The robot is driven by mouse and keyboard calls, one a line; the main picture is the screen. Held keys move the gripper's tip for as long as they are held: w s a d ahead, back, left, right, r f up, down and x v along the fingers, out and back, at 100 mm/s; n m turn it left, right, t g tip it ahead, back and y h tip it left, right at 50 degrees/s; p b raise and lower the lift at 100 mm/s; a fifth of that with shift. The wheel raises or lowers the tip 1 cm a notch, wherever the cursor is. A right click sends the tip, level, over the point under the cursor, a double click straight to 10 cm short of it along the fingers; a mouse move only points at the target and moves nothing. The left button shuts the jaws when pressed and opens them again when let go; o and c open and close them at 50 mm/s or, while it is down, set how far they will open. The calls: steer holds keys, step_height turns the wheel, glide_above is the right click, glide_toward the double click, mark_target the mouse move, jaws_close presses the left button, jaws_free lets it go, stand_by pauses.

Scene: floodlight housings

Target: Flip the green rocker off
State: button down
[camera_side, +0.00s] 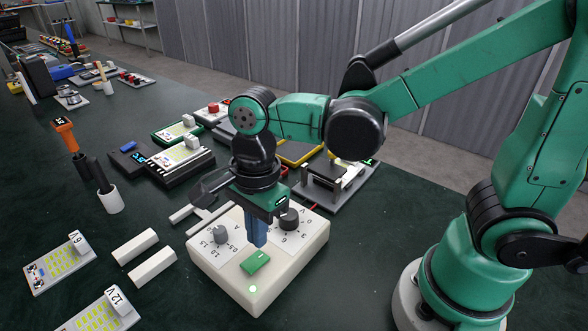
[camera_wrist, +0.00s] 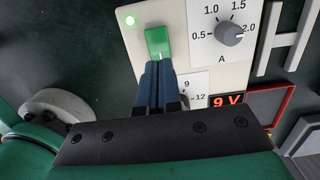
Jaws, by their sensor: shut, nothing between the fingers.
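The green rocker (camera_side: 255,262) sits on the top face of a cream power supply box (camera_side: 229,279), near a lit green lamp (camera_side: 253,289). The rocker also shows in the wrist view (camera_wrist: 158,42), with the lamp (camera_wrist: 130,20) beside it. My gripper (camera_side: 259,242) is shut and empty, its blue fingers pointing down at the box just behind the rocker. In the wrist view the fingertips (camera_wrist: 158,64) are at the rocker's near end; I cannot tell whether they touch it. A red display (camera_wrist: 228,100) reads 9 V.
The box carries a grey amp knob (camera_side: 220,234) and a dark volt knob (camera_side: 289,219). Two white bars (camera_side: 143,256) and boards marked 9V (camera_side: 57,264) and 12V (camera_side: 101,315) lie to the left. Several devices crowd behind my gripper.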

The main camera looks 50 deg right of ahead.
mark_target(250, 266)
step_height(250, 266, up, 11)
steer(key=d, duration=0.1)
steer(key=shift+d, duration=0.2)
steer(key=shift+a, duration=0.75)
steer(key=f, duration=0.4)
steer(key=a+f, duration=0.1)
steer(key=f, duration=0.9)
steer(key=shift+a, duration=0.35)
